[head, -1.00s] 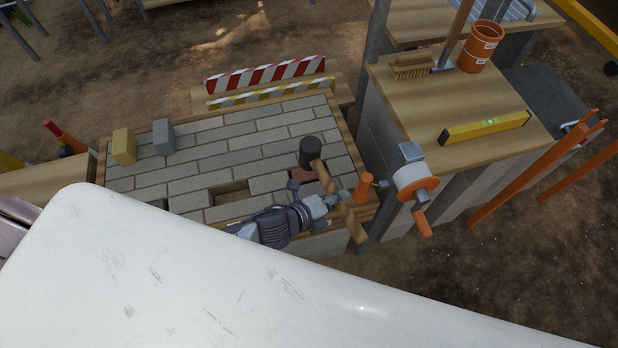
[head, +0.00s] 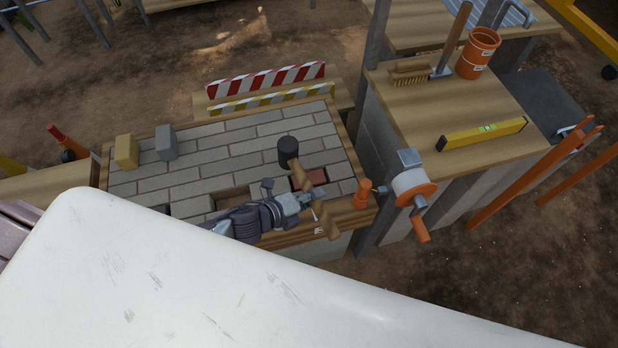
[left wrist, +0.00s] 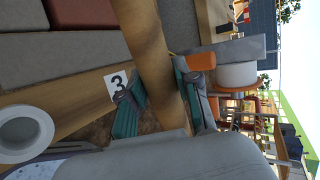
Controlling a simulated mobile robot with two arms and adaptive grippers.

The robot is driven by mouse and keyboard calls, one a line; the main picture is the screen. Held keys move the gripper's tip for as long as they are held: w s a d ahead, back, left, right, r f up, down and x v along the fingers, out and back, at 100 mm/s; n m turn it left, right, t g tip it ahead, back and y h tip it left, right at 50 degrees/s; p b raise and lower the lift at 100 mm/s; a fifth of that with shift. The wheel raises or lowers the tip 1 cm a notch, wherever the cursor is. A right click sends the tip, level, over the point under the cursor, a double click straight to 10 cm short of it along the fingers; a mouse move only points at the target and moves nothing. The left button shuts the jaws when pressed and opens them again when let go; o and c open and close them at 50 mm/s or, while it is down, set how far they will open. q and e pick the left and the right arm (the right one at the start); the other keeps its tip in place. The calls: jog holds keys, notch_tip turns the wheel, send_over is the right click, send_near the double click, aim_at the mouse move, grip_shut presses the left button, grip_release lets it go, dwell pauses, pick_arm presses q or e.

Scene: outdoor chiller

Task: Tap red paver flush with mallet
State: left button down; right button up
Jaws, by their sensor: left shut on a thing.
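The mallet has a black head (head: 288,150) and a wooden handle (head: 328,222). My left gripper (head: 306,203) is shut on the handle, which also crosses the left wrist view (left wrist: 150,60). The mallet head is over the grey pavers, left of the red paver (head: 312,178); I cannot tell whether it touches them. The red paver lies near the right front corner of the framed paver bed, partly hidden by the handle. A reddish paver (left wrist: 85,14) shows at the top left of the left wrist view. My right gripper is not in view.
The bed has an empty slot (head: 234,195). A yellow block (head: 126,151) and a grey block (head: 166,142) stand at its left. An orange-handled reel (head: 412,188) is at its right edge. A yellow level (head: 483,134), brush (head: 409,73) and orange bucket (head: 478,53) are on the right bench.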

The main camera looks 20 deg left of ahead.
pick_arm(q)
jog(key=a+r+p, duration=0.3)
jog(key=a+r, duration=0.2)
jog(key=a, duration=0.1)
jog(key=shift+a+r+p, duration=0.2)
jog(key=shift+a+p, duration=0.15)
jog(key=shift+p, duration=0.05)
jog(key=shift+w, duration=0.1)
